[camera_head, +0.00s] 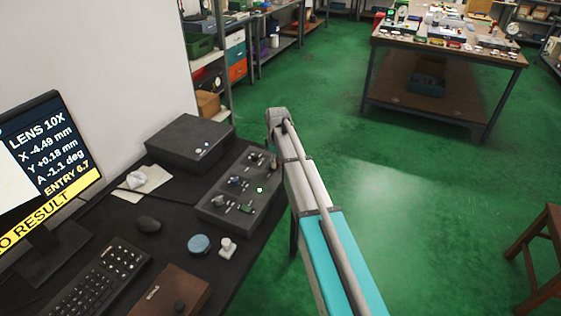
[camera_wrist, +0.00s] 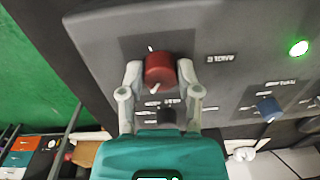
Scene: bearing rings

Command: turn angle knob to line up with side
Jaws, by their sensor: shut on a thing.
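The red angle knob (camera_wrist: 159,66) sits on the grey control panel, beside an upside-down ANGLE label (camera_wrist: 221,59). My gripper (camera_wrist: 160,73) is shut on the knob, one finger on each side. A white line shows on the knob's near edge, slightly tilted, and a small white tick (camera_wrist: 150,48) is on the panel beyond it. In the head view the control box (camera_head: 238,205) stands on the desk; my arm hides the knob. The monitor (camera_head: 50,150) reads LENS 10X, X -4.49 mm, Y +0.18 mm, A -1.1 deg, with a partly cut-off yellow RESULT banner.
A blue knob (camera_wrist: 268,108) and a lit green button (camera_wrist: 299,47) are on the same panel. A dark box (camera_head: 190,142), mouse (camera_head: 148,224), keyboard (camera_head: 98,285) and blue round piece (camera_head: 200,245) are on the desk.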

